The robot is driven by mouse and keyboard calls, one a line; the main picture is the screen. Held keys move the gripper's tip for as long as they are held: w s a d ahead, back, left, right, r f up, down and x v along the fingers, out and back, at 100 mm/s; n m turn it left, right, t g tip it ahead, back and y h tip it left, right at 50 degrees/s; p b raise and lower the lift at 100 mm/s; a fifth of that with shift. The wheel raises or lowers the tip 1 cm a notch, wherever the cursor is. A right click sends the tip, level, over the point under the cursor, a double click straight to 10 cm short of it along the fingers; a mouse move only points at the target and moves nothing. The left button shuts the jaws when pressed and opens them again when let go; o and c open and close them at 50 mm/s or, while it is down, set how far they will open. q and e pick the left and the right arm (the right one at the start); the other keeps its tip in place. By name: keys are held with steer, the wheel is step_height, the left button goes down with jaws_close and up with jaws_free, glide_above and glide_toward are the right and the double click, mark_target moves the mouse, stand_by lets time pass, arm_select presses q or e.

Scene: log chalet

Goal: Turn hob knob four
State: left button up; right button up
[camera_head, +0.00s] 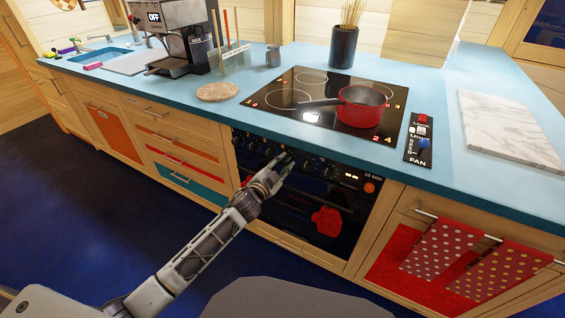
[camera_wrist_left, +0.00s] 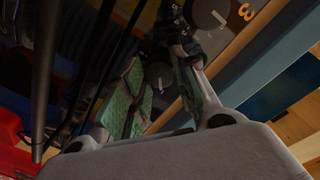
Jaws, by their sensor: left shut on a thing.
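The oven front (camera_head: 331,195) has a row of dark round hob knobs (camera_head: 315,167) along its top panel. My left gripper (camera_head: 283,162) reaches this row from below and is shut on a knob, mostly hidden by its fingers. In the left wrist view, the green-padded fingers (camera_wrist_left: 168,48) close in at the panel, and a dark round knob (camera_wrist_left: 158,75) shows between them. Another knob (camera_wrist_left: 205,13), beside an orange 3, is just past the fingertips. The held knob's number cannot be read. My right gripper is not in view.
A red pot (camera_head: 362,112) sits on the black hob (camera_head: 300,112) above the knobs. A red oven mitt (camera_head: 327,220) shows at the oven door. Dotted towels (camera_head: 440,250) hang to the right. A light and fan switch panel (camera_head: 418,140) lies right of the hob.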

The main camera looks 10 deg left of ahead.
arm_select(q)
steer(key=shift+d+r+m+p, duration=0.15)
steer(key=shift+m+p, duration=0.2)
steer(key=shift+m, duration=0.35)
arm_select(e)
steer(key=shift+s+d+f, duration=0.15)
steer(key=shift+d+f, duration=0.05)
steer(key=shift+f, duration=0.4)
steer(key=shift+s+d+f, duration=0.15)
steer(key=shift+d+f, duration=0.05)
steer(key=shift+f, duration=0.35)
arm_select(q)
steer(key=o, duration=1)
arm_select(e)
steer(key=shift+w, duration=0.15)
arm_select(q)
steer(key=shift+s, duration=0.2)
steer(key=shift+v, duration=5.8)
